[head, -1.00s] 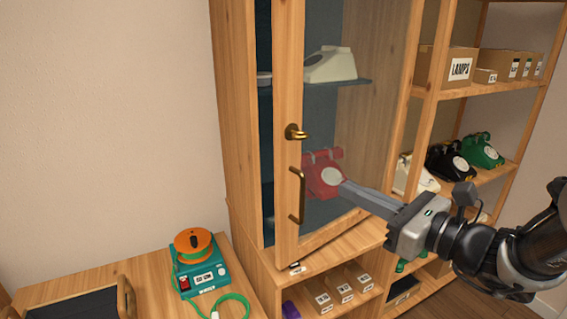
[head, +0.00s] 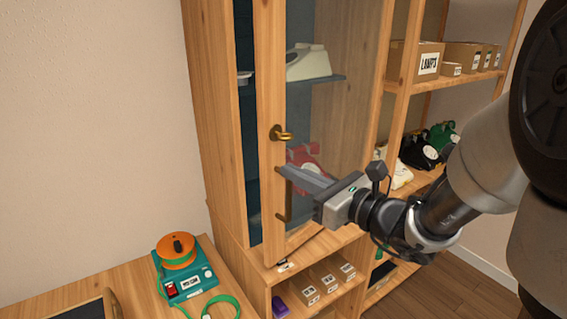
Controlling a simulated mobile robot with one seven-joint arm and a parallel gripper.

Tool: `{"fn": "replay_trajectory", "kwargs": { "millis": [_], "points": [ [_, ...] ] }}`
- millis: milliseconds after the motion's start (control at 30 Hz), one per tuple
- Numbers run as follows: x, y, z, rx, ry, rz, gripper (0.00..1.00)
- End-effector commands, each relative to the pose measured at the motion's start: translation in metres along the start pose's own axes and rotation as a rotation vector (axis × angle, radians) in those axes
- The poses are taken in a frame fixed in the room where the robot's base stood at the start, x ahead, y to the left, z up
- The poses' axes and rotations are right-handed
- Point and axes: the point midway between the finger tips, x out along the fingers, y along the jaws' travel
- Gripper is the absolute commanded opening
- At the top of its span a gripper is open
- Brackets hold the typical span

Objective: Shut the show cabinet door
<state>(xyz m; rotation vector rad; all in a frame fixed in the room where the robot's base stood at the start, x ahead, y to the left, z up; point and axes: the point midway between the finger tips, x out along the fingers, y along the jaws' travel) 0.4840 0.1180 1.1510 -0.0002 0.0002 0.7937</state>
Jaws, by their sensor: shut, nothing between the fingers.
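The show cabinet door (head: 267,185) is a wooden frame with a glass pane. It stands ajar, with a dark gap between its left stile and the cabinet side (head: 213,120). My gripper (head: 283,170) is shut and empty. Behind the glass are a red dial phone (head: 306,156), partly hidden by the fingers, and a cream phone (head: 306,62).
An open shelf (head: 470,84) with boxes and phones stands right of the cabinet. Low cubbies with small labelled boxes (head: 328,282) are below. A bench at lower left holds a teal device with an orange reel (head: 178,252). Free floor shows at lower right.

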Motion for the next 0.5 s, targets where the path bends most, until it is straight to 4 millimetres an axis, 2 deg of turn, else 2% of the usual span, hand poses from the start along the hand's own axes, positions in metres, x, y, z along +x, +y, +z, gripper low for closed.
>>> {"fn": "replay_trajectory", "kwargs": {
  "millis": [33, 200, 500],
  "points": [
    [0.009, 0.001, -0.001, 0.0, 0.0, 0.004, 0.0],
    [0.029, 0.0, 0.0, 0.001, 0.0, 0.001, 0.0],
    [0.036, 0.0, 0.0, 0.0, 0.0, 0.0, 0.0]
  ]
}}
